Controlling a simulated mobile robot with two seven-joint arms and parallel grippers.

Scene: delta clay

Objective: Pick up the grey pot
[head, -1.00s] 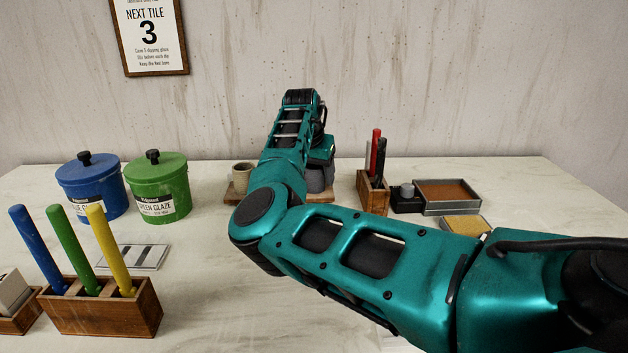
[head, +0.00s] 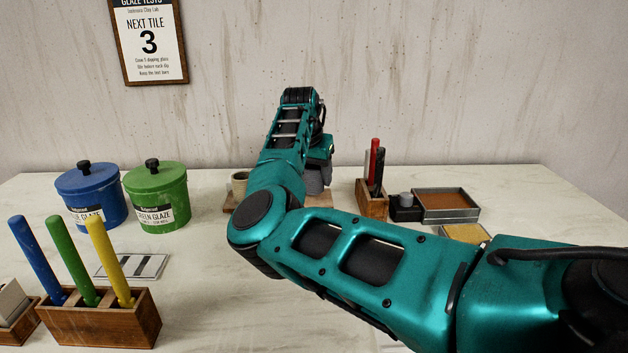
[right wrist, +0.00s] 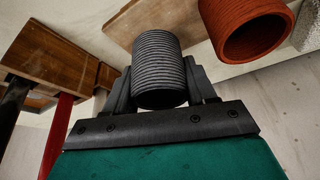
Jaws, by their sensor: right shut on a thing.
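The grey ribbed pot (right wrist: 158,60) is between the two dark fingers of my right gripper (right wrist: 160,92), which is shut on it. The right wrist view is upside down, so the pot's dark mouth is toward the bottom of the picture. In the head view the pot (head: 314,182) shows only partly, behind my teal right arm. It appears to be slightly above the wooden board (right wrist: 122,17), but the gap beneath it is hidden. My left gripper is not in view.
A terracotta pot (right wrist: 262,38) stands close beside the grey one. A beige cup (head: 239,182) is left of my arm. A wooden tool holder (head: 371,204) with red and black handles is close on the right. Blue (head: 90,193) and green (head: 157,197) buckets stand further left.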

